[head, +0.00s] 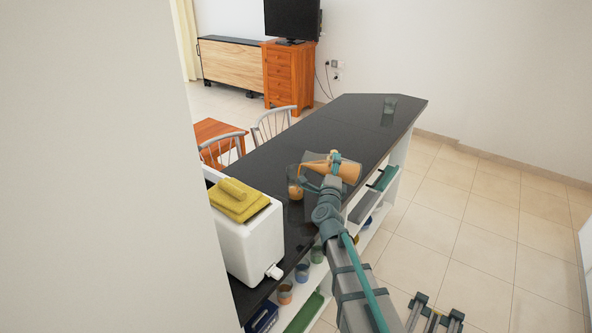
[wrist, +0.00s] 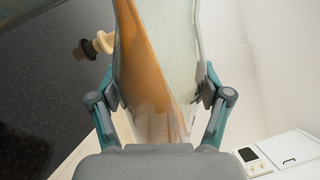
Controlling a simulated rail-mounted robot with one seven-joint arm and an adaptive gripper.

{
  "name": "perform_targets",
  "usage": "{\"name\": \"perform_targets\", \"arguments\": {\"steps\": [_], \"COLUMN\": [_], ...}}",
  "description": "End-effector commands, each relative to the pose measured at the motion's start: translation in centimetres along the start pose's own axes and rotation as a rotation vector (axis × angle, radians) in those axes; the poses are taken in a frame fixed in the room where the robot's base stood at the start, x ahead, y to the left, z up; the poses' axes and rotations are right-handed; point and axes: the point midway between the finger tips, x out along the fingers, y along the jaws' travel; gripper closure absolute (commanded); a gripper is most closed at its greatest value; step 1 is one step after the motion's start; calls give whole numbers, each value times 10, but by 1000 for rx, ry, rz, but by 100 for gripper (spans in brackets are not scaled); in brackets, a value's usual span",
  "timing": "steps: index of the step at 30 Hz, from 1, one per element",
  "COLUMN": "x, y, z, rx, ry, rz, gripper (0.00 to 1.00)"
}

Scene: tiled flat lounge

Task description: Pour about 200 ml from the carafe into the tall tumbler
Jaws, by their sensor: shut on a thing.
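The clear carafe (head: 349,172) with orange liquid is tilted almost onto its side above the counter, its mouth to the left. My gripper (head: 334,168) is shut around it; in the wrist view the fingers of my gripper (wrist: 160,92) press both sides of the carafe (wrist: 150,50), and the orange liquid lies slanted inside. A tall clear tumbler (head: 295,188) stands on the counter below and left of the mouth. Orange liquid reaches from the mouth toward the tumbler, and orange shows inside it. The exact level is too small to read.
The dark counter (head: 340,118) is mostly clear beyond the tumbler. Another clear glass (head: 389,104) stands at its far end. Cups (head: 285,293) sit on shelves below.

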Motion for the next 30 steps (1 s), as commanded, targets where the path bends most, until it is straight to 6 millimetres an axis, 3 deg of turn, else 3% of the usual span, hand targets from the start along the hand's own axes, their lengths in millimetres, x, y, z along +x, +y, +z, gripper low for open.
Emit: {"name": "perform_targets", "arguments": {"steps": [30], "x": [0], "y": [-4], "z": [3], "rx": [-32], "ry": [-4], "rz": [-2], "gripper": [93]}}
